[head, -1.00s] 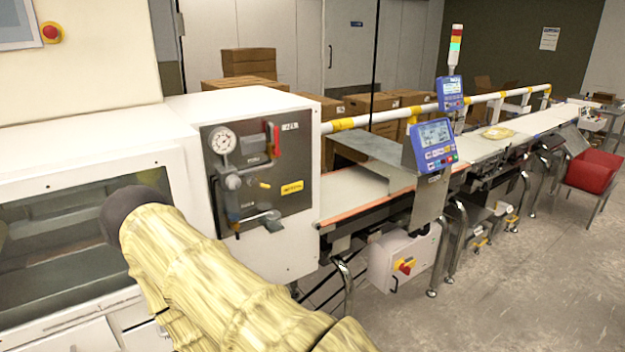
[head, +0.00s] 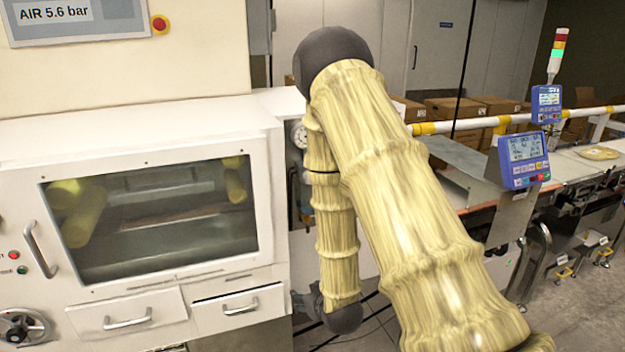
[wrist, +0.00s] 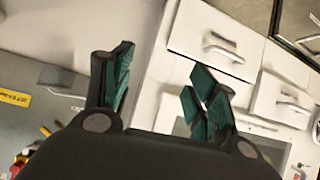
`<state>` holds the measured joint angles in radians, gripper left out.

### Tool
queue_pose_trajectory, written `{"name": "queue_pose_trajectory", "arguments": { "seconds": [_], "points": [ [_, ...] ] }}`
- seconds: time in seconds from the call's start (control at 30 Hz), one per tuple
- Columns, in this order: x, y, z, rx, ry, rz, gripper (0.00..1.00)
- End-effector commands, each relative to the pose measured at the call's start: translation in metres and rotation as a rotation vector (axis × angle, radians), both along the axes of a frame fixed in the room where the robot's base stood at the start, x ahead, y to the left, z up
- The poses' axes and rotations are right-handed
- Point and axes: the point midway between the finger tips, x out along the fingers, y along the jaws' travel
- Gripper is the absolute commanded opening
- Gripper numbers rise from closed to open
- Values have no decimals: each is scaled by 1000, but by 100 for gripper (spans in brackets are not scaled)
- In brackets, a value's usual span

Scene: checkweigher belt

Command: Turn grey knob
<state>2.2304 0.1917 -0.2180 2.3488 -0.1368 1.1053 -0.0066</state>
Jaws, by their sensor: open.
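The dark panel with the gauge (head: 299,135) is mostly hidden behind my arm in the head view. I cannot make out a grey knob there. In the wrist view the grey panel (wrist: 40,115) fills the left side, with a grey lever-like handle (wrist: 62,82) on it. I cannot tell whether this is the knob. My gripper (wrist: 163,85) is open and empty, its dark green pads apart, to the right of that handle in the picture. In the head view my gripper (head: 303,303) is small and partly seen, low beside the white cabinet.
The white machine has a window (head: 150,215), two drawers (head: 240,306) and a grey handwheel (head: 22,328) at lower left. A display (head: 55,12) reads AIR 5.6 bar. The checkweigher's blue screen (head: 524,158) and belt stand at right.

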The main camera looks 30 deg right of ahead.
Motion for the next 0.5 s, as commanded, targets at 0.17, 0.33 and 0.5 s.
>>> {"name": "queue_pose_trajectory", "arguments": {
  "seconds": [0.17,0.33,0.5],
  "points": [
    [46,-42,96,-38,-237,-26,58],
    [67,-75,176,-71,-427,-48,58],
    [74,-96,228,-94,-547,-60,58]
  ]
}}
